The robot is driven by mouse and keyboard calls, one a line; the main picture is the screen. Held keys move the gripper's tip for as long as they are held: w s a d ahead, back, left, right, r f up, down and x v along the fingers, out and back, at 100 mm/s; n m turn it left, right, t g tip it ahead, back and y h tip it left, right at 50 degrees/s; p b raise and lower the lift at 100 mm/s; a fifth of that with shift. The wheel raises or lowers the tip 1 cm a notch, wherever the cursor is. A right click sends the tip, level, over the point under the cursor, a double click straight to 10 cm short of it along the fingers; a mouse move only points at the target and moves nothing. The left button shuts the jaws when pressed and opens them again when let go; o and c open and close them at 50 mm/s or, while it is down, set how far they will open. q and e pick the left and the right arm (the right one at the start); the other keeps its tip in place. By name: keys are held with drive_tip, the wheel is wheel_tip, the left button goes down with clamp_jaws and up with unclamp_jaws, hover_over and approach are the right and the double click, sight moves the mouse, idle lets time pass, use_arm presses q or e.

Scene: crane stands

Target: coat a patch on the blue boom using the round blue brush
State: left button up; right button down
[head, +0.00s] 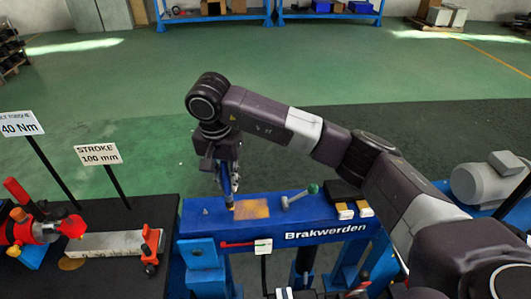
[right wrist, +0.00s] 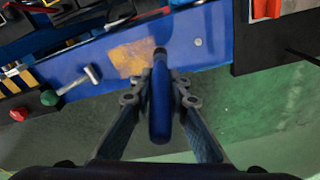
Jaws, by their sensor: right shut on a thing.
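The blue boom (head: 320,218) lies across the middle of the head view, marked "Brakwerden". A tan, rusty-looking patch (head: 252,209) is on its top face; it also shows in the right wrist view (right wrist: 133,52). My right gripper (head: 228,188) is above the boom at the patch's left end. It is shut on the round blue brush (right wrist: 160,108), whose handle runs between the fingers. The brush's dark tip is at the patch's edge in the right wrist view; I cannot tell whether it touches. My left gripper is not in view.
A red-handled tool (head: 245,244) is at the boom's front. A dark table (head: 110,280) with signs is at left, a grey motor (head: 480,184) at right.

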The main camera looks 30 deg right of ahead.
sight(227, 166)
drive_tip(key=r, duration=0.1)
drive_tip(key=r+p, duration=0.1)
drive_tip(key=shift+s+d+r, duration=0.15)
drive_tip(key=shift+d+r, duration=0.15)
drive_tip(key=shift+r, duration=0.05)
drive_tip(key=shift+a+r+p, duration=0.2)
drive_tip(key=shift+r+p, duration=0.3)
drive_tip(key=shift+r, duration=0.55)
drive_tip(key=shift+d+r, duration=0.1)
drive_tip(key=shift+r, duration=0.15)
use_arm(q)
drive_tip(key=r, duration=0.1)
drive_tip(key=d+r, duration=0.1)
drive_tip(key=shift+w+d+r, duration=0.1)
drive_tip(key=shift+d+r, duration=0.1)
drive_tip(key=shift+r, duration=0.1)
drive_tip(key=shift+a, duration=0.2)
